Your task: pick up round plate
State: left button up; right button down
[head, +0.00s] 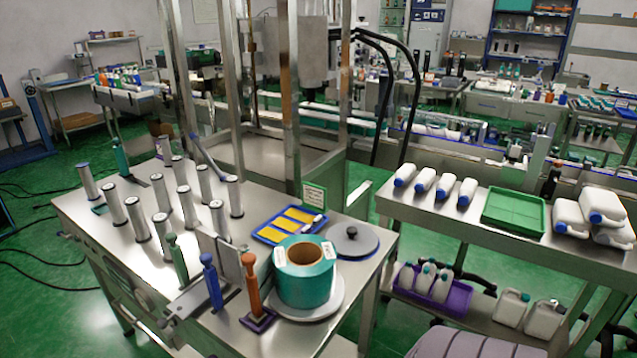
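A dark grey round plate (352,243) with a small knob on top lies flat near the right corner of the steel table (105,256). A second round plate, pale and wider than the roll on it, is the white disc (333,308) under a teal roll (305,283) with a cardboard core. The roll covers most of this pale disc. I cannot tell which of the two the task names. Neither of my grippers shows in the head view.
A blue tray with yellow pads (290,224) lies close behind the roll. Orange and blue handled tools (253,290) stand left of it; several metal cylinders (162,229) fill the table's left. A side bench (470,222) holds bottles and a green tray (515,210).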

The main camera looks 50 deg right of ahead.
aim_at(352, 240)
jog(key=l+z, duration=0.1)
jog(key=z, duration=0.85)
jog(key=i+l+z, duration=0.1)
jog(key=z, duration=0.85)
